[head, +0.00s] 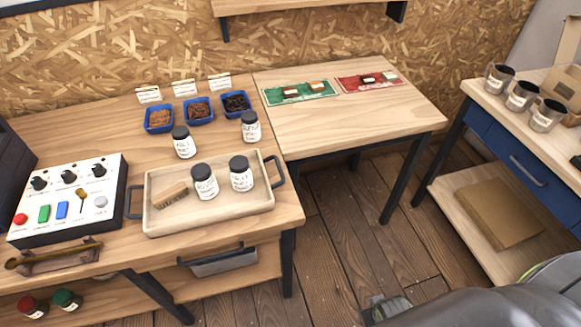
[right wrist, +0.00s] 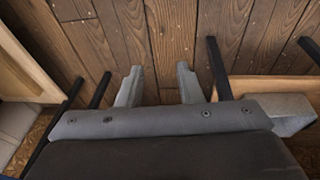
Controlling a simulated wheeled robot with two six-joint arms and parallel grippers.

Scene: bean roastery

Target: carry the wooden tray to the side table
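The wooden tray (head: 212,222) lies flat on the wooden bench, with a dark handle at its left and right ends. In it are a wooden brush (head: 172,195) and two white jars with black lids, one in the middle (head: 205,185) and one at the right (head: 241,176). A smaller light wooden table (head: 350,128), probably the side table, stands just right of the bench. My right gripper (right wrist: 158,86) is open and empty above the floor, well away from the tray. My left gripper is not in view.
The table holds a green mat (head: 300,92) and a red mat (head: 370,81) at its back; its front is clear. Two more jars and several blue bowls stand behind the tray. A control box (head: 70,205) is left of it. A blue-drawer bench (head: 520,160) stands right.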

